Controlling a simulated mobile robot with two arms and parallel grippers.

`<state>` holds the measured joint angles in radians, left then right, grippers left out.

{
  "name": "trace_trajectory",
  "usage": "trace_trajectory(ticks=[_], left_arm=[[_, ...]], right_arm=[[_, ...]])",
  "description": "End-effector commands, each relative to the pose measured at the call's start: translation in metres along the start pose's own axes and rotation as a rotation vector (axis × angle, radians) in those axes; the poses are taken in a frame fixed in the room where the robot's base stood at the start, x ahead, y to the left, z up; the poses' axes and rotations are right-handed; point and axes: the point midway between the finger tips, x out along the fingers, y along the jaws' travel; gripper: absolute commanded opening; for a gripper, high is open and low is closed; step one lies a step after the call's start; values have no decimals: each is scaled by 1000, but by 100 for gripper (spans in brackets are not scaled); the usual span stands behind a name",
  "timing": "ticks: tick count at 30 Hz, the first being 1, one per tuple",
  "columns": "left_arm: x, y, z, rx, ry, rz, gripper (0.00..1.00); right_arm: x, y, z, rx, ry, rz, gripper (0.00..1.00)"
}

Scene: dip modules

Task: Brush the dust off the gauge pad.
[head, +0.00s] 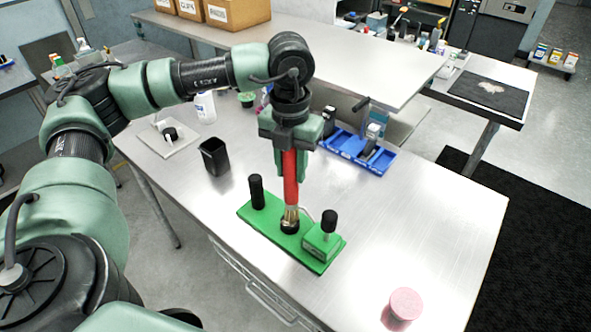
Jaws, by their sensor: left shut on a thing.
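My left gripper (292,168) points down over the work table and is shut on the red handle of a brush (290,183). The brush is upright, with its pale bristles (290,214) at the bottom. The bristle tips are at a small round black pad (290,228) in the middle of a green fixture (314,261), likely the gauge pad. They appear to touch it, and they hide part of it. I cannot make out any dust on it. My right gripper is not in view.
The fixture carries a black post (257,191) on its left and a green block with a black knob (329,220) on its right. A black cup (214,156) stands to the left, a blue tray (376,160) behind, a pink-topped round item (405,303) at front right. The table's right side is clear.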

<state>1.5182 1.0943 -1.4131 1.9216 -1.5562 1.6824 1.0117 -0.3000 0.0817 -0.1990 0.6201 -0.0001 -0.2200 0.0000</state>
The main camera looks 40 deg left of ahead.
Motion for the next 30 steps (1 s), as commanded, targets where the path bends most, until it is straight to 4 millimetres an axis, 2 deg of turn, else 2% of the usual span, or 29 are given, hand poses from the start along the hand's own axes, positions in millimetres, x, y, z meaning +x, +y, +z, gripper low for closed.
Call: trace_trajectory(ticks=[6, 14, 30], left_arm=[[0, 13, 3, 0, 0, 0, 0], [3, 15, 3, 1, 1, 0, 0], [4, -13, -4, 2, 3, 0, 0]], right_arm=[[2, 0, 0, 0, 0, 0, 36], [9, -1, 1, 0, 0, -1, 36], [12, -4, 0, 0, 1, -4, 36]])
